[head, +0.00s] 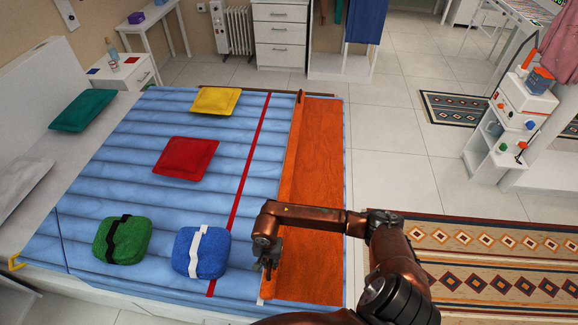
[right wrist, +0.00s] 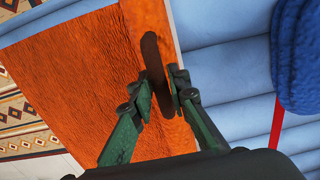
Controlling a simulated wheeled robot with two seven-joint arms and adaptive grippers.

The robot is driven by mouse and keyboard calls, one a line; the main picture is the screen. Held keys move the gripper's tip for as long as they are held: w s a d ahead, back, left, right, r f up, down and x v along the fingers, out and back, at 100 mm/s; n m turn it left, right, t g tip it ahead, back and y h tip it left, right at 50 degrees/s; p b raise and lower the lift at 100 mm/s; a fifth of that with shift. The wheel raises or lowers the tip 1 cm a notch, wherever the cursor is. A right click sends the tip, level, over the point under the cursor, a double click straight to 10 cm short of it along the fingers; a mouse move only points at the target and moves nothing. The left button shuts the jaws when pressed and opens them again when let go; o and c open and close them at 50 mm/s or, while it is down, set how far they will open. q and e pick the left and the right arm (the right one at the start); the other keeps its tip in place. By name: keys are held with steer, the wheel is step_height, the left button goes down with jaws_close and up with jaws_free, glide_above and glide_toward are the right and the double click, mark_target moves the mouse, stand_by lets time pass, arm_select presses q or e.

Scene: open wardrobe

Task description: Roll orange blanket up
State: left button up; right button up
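The orange blanket (head: 320,180) lies as a long strip along the right side of the bed. Its left edge shows a narrow raised fold or roll along its length. My right gripper (head: 268,262) is over the near end of that left edge. My left gripper is not in view.
The bed has a blue quilted cover (head: 130,190) with a red stripe (head: 255,150). A blue bundle with a white band (head: 190,262) sits close left of my right gripper. Green bundle (head: 108,240), red cushion (head: 185,158) and yellow cushion (head: 215,100) lie farther left.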

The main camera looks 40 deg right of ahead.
jaws_close()
steer(key=shift+s+d, duration=0.1)
steer(key=shift+s+d+p, duration=0.3)
steer(key=shift+s+d, duration=1)
steer(key=shift+s, duration=0.2)
steer(key=shift+s+d+p, duration=0.3)
steer(key=shift+s+d, duration=0.95)
steer(key=shift+s, duration=0.25)
steer(key=shift+a, duration=0.1)
